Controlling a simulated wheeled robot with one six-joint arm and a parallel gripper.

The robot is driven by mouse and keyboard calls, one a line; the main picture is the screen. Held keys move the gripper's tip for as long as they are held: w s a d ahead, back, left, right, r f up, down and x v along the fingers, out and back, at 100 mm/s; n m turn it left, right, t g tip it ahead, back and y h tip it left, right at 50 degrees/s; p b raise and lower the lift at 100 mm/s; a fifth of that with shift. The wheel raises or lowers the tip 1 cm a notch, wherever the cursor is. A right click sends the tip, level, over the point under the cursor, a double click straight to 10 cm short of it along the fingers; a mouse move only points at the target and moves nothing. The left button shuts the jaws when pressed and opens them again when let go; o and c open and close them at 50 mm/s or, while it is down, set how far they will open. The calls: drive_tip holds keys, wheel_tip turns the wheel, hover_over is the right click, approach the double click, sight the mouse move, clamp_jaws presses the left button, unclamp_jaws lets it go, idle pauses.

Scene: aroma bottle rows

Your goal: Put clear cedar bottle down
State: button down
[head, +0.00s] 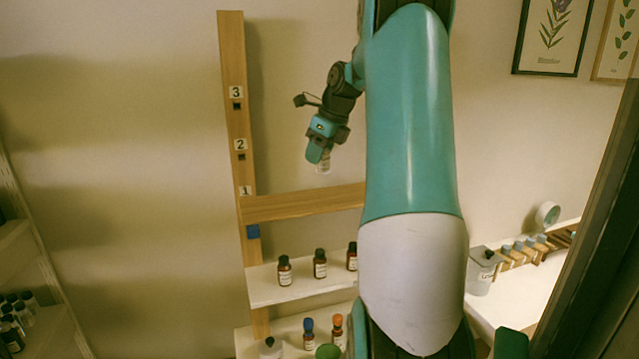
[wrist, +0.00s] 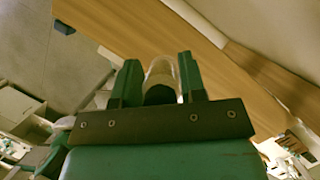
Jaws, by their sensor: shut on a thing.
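My gripper (head: 319,150) is up in front of the wall, above a wooden crossbar (head: 300,204) of the shelf rack. It is shut on a clear bottle (head: 324,165), which shows just below the fingers in the head view. In the wrist view the clear bottle (wrist: 161,72) stands between the two green fingers of the gripper (wrist: 158,80), with a dark cap at its near end. A wooden board fills much of the wrist view beyond the bottle. The bottle's label is too small to read. The bottle appears apart from the board, though the gap is hard to judge.
Brown bottles (head: 320,264) stand in a row on a white shelf (head: 262,290) below the crossbar. A lower shelf holds bottles with blue (head: 308,334) and orange caps. An upright post (head: 232,120) carries number labels. Another shelf with bottles is at far left. My arm hides the middle right.

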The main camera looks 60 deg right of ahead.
drive_tip(key=shift+f+p, duration=0.6)
drive_tip(key=shift+f, duration=2.75)
drive_tip(key=c, duration=0.7)
unclamp_jaws()
drive_tip(key=shift+f, duration=0.1)
